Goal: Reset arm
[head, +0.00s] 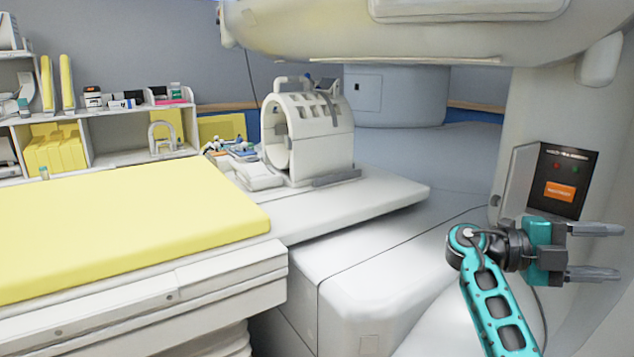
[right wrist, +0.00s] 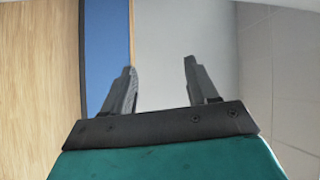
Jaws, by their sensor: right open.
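My right gripper (head: 594,251) is at the right edge of the head view, on a teal arm that comes up from the bottom. Its two grey fingers point right and stand apart with nothing between them. In the right wrist view the open fingers (right wrist: 158,88) also show, empty, in front of a wall. The right gripper is below and right of a dark control panel (head: 562,180) with an orange label, set on the white scanner column. I cannot tell whether it is near the scanner surface. My left gripper is not in view.
A patient table (head: 390,197) with a yellow mattress (head: 130,225) fills the left and middle. A white head coil (head: 310,130) stands on it. The scanner's upper part (head: 400,35) overhangs the top. Shelves (head: 130,157) stand at the back left.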

